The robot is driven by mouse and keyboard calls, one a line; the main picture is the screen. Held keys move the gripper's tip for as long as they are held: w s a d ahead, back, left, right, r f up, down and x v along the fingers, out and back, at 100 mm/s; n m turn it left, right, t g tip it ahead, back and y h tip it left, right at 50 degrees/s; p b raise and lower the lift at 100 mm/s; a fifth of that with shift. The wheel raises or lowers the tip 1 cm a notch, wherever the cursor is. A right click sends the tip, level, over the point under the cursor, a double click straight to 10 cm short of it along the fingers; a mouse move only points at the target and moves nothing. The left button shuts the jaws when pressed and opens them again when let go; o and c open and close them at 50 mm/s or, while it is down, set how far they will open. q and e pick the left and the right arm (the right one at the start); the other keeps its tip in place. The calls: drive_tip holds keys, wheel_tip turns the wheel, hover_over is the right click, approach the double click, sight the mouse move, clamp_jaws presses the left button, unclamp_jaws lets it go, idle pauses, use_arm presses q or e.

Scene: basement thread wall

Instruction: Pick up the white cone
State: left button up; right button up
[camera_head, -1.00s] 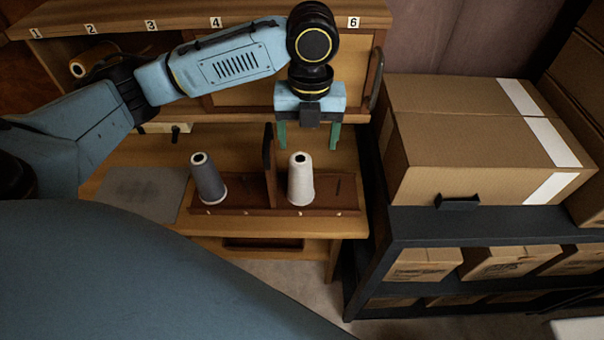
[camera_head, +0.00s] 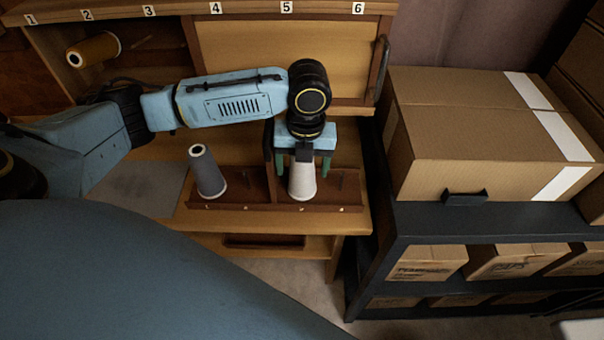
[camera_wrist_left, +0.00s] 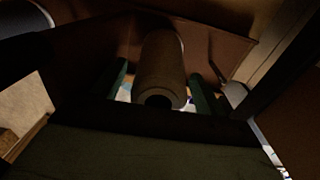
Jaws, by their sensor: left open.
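The white cone (camera_head: 302,184) stands upright in the right part of the brown wooden tray (camera_head: 262,206) on the bench. My left gripper (camera_head: 303,172) is open over it, with one green finger on each side of its upper part. The gripper body hides the top of the cone. In the left wrist view the cone (camera_wrist_left: 162,72) looks dark and lies between the two green fingers (camera_wrist_left: 160,88), with gaps visible on both sides. I cannot tell whether a finger touches it. My right gripper is not in view.
A grey cone (camera_head: 207,172) stands in the tray's left part, beyond a divider. A thin peg (camera_head: 341,180) stands right of the white cone. A golden-brown spool (camera_head: 95,50) sits in the numbered rack behind. A dark shelf (camera_head: 480,223) with cardboard boxes (camera_head: 480,120) stands at the right.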

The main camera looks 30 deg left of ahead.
use_arm(q)
drive_tip(key=shift+f, duration=0.8)
drive_tip(key=shift+r, duration=0.1)
drive_tip(key=c, duration=1.2)
drive_tip(key=shift+r, duration=0.1)
